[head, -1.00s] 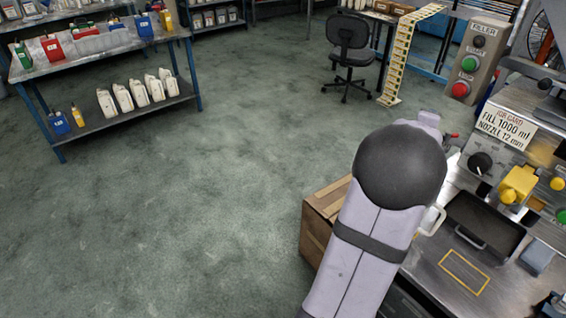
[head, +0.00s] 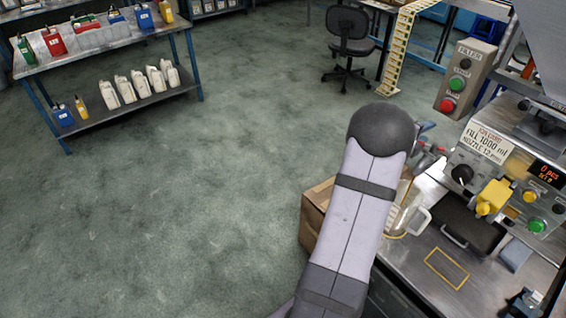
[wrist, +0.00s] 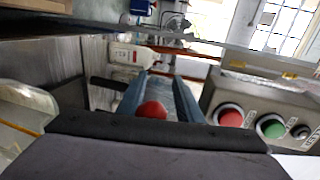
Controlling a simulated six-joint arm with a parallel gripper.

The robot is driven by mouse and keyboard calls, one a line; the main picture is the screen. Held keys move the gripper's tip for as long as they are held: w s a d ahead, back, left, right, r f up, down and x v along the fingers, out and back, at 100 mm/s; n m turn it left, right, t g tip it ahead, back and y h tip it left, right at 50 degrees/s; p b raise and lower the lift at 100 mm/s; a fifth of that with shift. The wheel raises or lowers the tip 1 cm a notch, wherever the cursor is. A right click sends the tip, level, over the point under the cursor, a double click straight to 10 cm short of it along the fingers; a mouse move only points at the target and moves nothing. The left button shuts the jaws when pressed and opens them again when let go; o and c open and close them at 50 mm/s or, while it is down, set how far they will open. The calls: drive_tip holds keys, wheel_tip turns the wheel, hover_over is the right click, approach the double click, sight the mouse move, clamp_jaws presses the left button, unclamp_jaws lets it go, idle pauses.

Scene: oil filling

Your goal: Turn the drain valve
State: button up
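My gripper (wrist: 160,92) shows in the wrist view with its two blue-grey fingers apart. A round red part (wrist: 152,110) shows between the fingers, near their base; I cannot tell whether they touch it. A dark bar (wrist: 106,86) lies just left of the fingers and could be a lever. In the head view, my gripper (head: 425,128) is mostly hidden behind my arm, beside the filling machine. Small red parts (head: 424,162) show just below it. I cannot clearly identify the drain valve in either view.
A filler box (head: 465,78) with green and red buttons stands right of my gripper; it also shows in the wrist view (wrist: 262,116). A white-handled jug (head: 418,220) and a black tray (head: 466,222) are on the bench. A cardboard box (head: 314,218) stands left. The floor is open.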

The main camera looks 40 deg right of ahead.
drive_tip(key=shift+n, duration=0.3)
drive_tip(key=a+b, duration=0.1)
drive_tip(key=a, duration=0.1)
drive_tip(key=a+r+b, duration=0.1)
drive_tip(key=a, duration=0.2)
drive_tip(key=a+r+b, duration=0.1)
drive_tip(key=a, duration=0.1)
drive_tip(key=shift+w+a, duration=0.15)
drive_tip(key=shift+a, duration=0.25)
drive_tip(key=w+a+f+n+t+y, duration=0.3)
drive_tip(key=w+a+n, duration=0.2)
drive_tip(key=w+a, duration=0.2)
drive_tip(key=w+a+f+n+t+y, duration=0.25)
drive_tip(key=w+a+n, duration=0.25)
drive_tip(key=w+a, duration=0.25)
drive_tip(key=w+a+f+n+t+y+b, duration=0.1)
drive_tip(key=w+a+f+n+y, duration=0.1)
drive_tip(key=a+n, duration=0.2)
drive_tip(key=w+a+f+n+t+y, duration=0.1)
drive_tip(key=w+a+f+n+y, duration=0.2)
drive_tip(key=a, duration=0.7)
drive_tip(key=shift+f+n+b, duration=0.15)
drive_tip(key=shift+n+b, duration=0.25)
drive_tip(key=shift+c, duration=0.6)
